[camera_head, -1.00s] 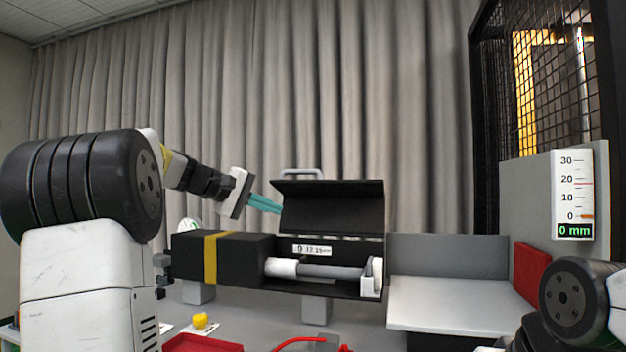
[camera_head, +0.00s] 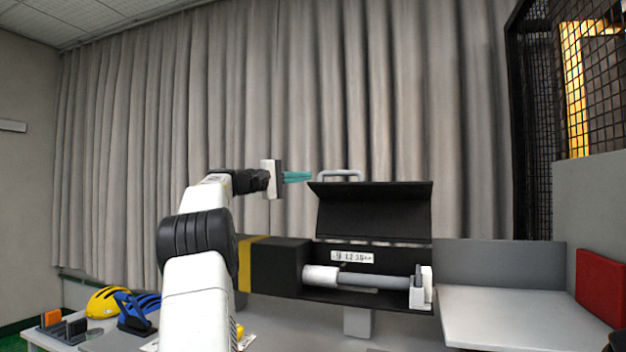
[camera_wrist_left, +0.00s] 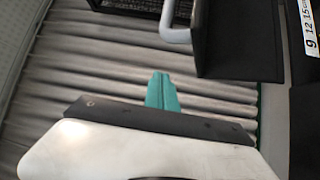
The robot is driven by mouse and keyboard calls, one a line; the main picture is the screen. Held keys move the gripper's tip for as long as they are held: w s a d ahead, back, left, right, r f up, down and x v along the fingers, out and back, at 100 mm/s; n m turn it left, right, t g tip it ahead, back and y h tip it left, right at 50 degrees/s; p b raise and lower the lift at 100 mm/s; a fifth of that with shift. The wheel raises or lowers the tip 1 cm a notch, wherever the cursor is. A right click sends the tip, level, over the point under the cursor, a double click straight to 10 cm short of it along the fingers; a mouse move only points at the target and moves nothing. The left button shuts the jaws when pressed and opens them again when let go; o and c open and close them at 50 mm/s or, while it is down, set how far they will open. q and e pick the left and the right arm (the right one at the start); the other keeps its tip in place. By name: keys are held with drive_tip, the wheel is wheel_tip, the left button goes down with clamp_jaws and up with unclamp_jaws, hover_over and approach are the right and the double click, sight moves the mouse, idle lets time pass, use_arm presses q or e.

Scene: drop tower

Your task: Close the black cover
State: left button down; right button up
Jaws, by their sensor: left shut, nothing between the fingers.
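The black cover (camera_head: 374,212) stands open, tilted up at the back of a long black housing (camera_head: 276,266). A grey handle (camera_head: 340,175) sits on its top edge. In the left wrist view the cover (camera_wrist_left: 240,42) and handle (camera_wrist_left: 176,30) show at the top. My left gripper (camera_head: 297,177), with teal fingers, is shut and empty, up and to the left of the cover, apart from it in the picture. The teal fingers also show in the left wrist view (camera_wrist_left: 162,92), below the handle. My right gripper is out of view.
Inside the open housing lies a grey rod with white ends (camera_head: 362,279), before a number label (camera_head: 352,257). A grey bench (camera_head: 520,310) with a red pad (camera_head: 600,285) is at right. Yellow (camera_head: 108,301) and blue (camera_head: 140,305) helmets are at lower left.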

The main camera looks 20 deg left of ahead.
use_arm(q)
drive_tip(key=shift+s+d+f, duration=0.1)
drive_tip(key=shift+s+d, duration=0.45)
drive_tip(key=shift+d, duration=0.3)
drive_tip(key=shift+s+d+f, duration=0.1)
drive_tip(key=shift+s+d, duration=0.4)
drive_tip(key=shift+d, duration=0.3)
